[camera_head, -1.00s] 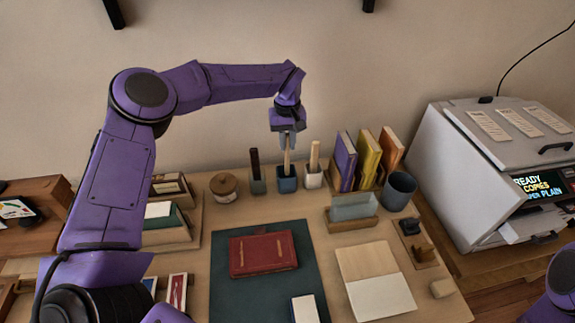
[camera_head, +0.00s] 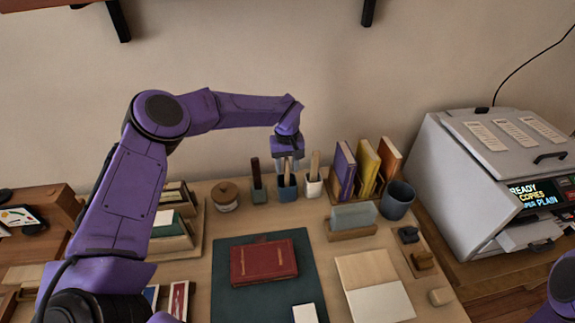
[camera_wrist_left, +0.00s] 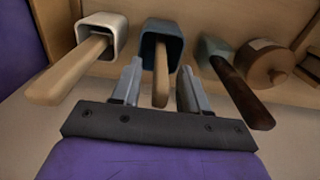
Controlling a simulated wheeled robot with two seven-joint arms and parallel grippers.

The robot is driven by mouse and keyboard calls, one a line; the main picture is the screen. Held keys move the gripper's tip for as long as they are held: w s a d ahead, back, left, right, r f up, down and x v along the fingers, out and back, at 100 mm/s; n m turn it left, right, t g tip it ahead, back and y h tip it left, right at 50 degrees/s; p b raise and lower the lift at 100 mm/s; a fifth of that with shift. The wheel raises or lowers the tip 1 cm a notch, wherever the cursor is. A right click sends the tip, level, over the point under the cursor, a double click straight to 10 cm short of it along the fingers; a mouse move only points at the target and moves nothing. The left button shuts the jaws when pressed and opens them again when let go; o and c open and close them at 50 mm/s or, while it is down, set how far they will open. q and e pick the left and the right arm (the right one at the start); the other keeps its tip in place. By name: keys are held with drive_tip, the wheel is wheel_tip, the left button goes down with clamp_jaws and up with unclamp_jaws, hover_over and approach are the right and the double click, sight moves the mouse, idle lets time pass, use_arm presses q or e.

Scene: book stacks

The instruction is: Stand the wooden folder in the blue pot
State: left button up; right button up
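The wooden folder (camera_head: 287,178) is a light wooden stick standing in the blue pot (camera_head: 287,190) at the back of the desk. In the left wrist view the folder (camera_wrist_left: 161,78) rises from the blue pot (camera_wrist_left: 162,42), leaning slightly; its lower end is hidden inside. My left gripper (camera_head: 287,166) is just above the pot, around the folder's upper part. In the left wrist view its two fingers (camera_wrist_left: 160,88) are apart, with a gap on each side of the folder. My right gripper is out of view.
A white pot (camera_head: 313,188) with a light wooden tool stands close right of the blue pot. A green pot (camera_head: 258,190) with a dark tool stands close left. A lidded wooden jar (camera_head: 225,196) and upright books (camera_head: 368,168) flank them. A red book (camera_head: 264,262) lies in front.

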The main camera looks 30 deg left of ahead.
use_arm(q)
drive_tip(key=shift+r, duration=0.1)
wheel_tip(320, 180, up, 12)
drive_tip(key=shift+r+b, duration=0.15)
drive_tip(key=shift+b, duration=0.65)
